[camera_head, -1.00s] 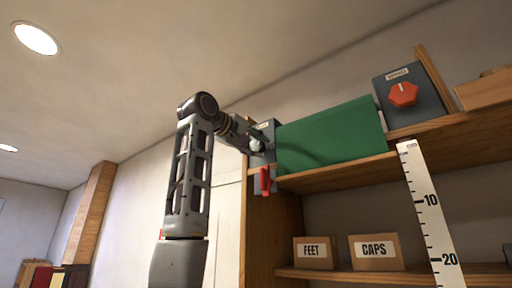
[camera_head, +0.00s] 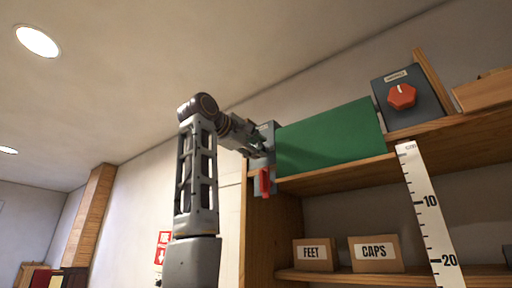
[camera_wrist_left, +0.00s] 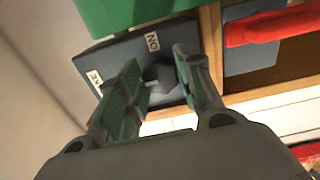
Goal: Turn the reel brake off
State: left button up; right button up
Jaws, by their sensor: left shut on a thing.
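A dark grey switch box (camera_wrist_left: 115,55) stands at the left end of the upper shelf, also seen in the head view (camera_head: 268,132). It bears an "ON" label (camera_wrist_left: 152,41) and another label, hard to read, at its left. A dark knob (camera_wrist_left: 158,76) on its face sits between the fingers of my left gripper (camera_wrist_left: 160,85). The gripper is shut on this knob; the fingers partly hide it. In the head view my left gripper (camera_head: 256,143) reaches the box from the left. My right gripper is not in view.
A green panel (camera_head: 330,138) stands right beside the box. A red handle (camera_head: 264,182) on a grey plate is just below, on the shelf's end. A red-orange knob (camera_head: 402,95) on another box is farther right. A ruler (camera_head: 428,215) hangs in front of the shelves.

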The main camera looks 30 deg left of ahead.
pick_arm(q)
jog(key=shift+f, duration=0.1)
jog(key=o, duration=1)
jog(key=shift+a, duration=0.1)
jog(key=shift+o, duration=0.2)
jog(key=shift+s, duration=0.1)
jog(key=s, duration=1.1)
jog(key=shift+s+a, duration=0.4)
jog(key=shift+a, duration=0.05)
